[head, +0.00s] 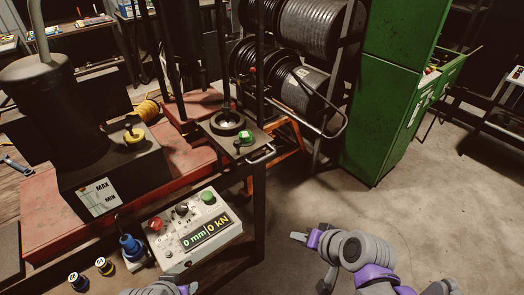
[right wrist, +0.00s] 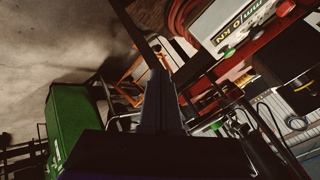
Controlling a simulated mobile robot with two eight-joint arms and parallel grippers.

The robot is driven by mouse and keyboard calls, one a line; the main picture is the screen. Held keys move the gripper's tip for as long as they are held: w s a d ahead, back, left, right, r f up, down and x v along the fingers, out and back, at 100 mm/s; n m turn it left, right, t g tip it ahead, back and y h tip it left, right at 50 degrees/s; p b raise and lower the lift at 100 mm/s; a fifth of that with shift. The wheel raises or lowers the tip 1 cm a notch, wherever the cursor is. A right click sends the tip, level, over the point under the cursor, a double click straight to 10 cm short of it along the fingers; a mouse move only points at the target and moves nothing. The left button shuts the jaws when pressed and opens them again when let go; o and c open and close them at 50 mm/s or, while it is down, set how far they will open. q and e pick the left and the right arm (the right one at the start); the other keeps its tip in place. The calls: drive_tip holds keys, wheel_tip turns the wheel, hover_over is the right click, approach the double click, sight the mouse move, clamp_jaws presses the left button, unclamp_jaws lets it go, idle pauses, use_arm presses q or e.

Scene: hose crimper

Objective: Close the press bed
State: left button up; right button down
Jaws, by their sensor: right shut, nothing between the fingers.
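The press bed (head: 215,128) is a grey plate carrying a black ring (head: 228,122) and a small green-topped part (head: 245,136). A metal handle (head: 262,156) sticks out at its front right edge. It sits beyond the control box, between upright posts. My right gripper (head: 298,238) is shut and empty, in front and to the right of the bed, well apart from its handle. Its closed fingers show in the right wrist view (right wrist: 160,100). Part of my left gripper (head: 166,281) shows at the bottom edge; its fingers are too cut off to judge.
A control box (head: 196,235) reading 0 mm and 0 kN stands on the bench, beside a blue-topped part (head: 130,245). A green cabinet (head: 388,90) and hose reels (head: 308,85) stand behind. The floor (head: 340,205) right of the bench is clear.

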drive_tip(key=w+a+r+m+t+y, duration=0.2)
drive_tip(key=w+r+m+y, duration=0.15)
drive_tip(key=w+r, duration=0.4)
drive_tip(key=m+t, duration=0.2)
drive_tip(key=m, duration=0.2)
approach(253, 147)
drive_tip(key=shift+n+y, duration=0.25)
drive_tip(key=shift+y, duration=0.1)
drive_tip(key=x, duration=0.5)
drive_tip(key=shift+w+d+f, duration=0.15)
drive_tip(key=shift+w+f, duration=0.05)
drive_tip(key=shift+f, duration=0.1)
